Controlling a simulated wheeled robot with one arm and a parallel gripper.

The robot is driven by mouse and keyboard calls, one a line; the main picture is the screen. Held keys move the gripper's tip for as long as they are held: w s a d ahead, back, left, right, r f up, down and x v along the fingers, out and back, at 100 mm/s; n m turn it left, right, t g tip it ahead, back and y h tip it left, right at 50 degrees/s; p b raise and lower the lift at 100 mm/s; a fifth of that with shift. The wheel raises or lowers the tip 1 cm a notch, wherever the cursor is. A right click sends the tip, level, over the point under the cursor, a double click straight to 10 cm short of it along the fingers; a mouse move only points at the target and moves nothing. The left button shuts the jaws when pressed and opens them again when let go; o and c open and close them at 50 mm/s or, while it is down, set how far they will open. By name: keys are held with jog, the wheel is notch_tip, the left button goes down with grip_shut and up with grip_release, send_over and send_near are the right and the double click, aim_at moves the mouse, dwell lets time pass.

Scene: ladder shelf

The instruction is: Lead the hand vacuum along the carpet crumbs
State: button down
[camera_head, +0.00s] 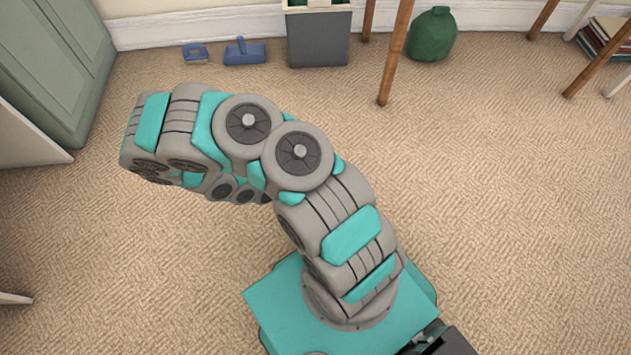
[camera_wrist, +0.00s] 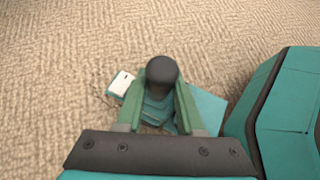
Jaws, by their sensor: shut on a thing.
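My gripper (camera_wrist: 162,88) shows in the wrist view with its two green fingers closed on both sides of the hand vacuum (camera_wrist: 162,71). The vacuum's dark rounded end sticks up between the fingertips. Teal parts lie below it, and a small white piece shows just left of the fingers; I cannot tell whether it belongs to the vacuum. The carpet (camera_wrist: 60,60) fills the background. I cannot make out crumbs clearly in either view. In the head view my arm hides the gripper and the vacuum.
A dustpan (camera_head: 245,52) and a blue brush (camera_head: 195,53) lie by the back wall, beside a grey bin (camera_head: 318,38). A green cabinet (camera_head: 55,60) is at left.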

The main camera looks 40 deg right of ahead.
jog(key=shift+f, duration=0.6)
jog(key=shift+w+f, duration=0.1)
jog(key=shift+f, duration=0.15)
dwell(0.3)
jog(key=shift+w+d, duration=0.55)
jog(key=shift+w, duration=0.3)
jog(key=shift+w+d, duration=0.5)
jog(key=shift+w, duration=0.35)
jog(key=shift+w+d, duration=0.55)
jog(key=shift+w, duration=0.3)
jog(key=w+d, duration=0.6)
jog(key=w, duration=0.4)
jog(key=shift+w+d+r, duration=0.15)
jog(key=shift+w, duration=0.1)
